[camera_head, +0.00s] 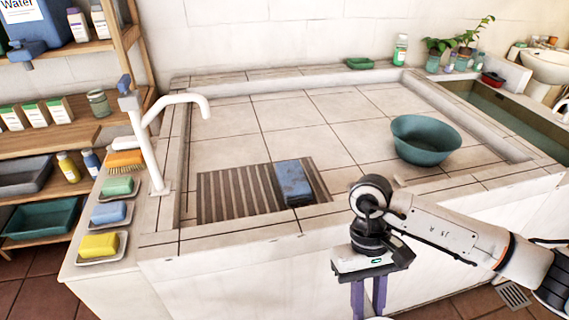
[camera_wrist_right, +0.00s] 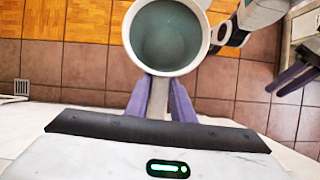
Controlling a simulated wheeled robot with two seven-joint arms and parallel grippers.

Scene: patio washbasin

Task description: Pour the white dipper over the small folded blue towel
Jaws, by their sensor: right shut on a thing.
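The small folded blue towel (camera_head: 292,182) lies on the slatted drain grate (camera_head: 232,194) in the near part of the washbasin. The white dipper (camera_wrist_right: 129,35) is near the top of the right wrist view, its round mouth facing that camera and its inside grey-green; I cannot tell how much water it holds. In the head view only a sliver of it shows at the bottom edge. My right gripper (camera_wrist_right: 163,98) is shut on the dipper, in front of the basin's near wall and below its rim. Part of my left gripper (camera_wrist_right: 294,78) shows at the right of the wrist view, its opening unclear.
A teal bowl (camera_head: 426,140) sits at the right in the basin. A white tap (camera_head: 150,140) rises at the left. Several soap dishes and a brush line the left ledge. A wooden shelf (camera_head: 70,130) stands further left. The tiled basin middle is clear.

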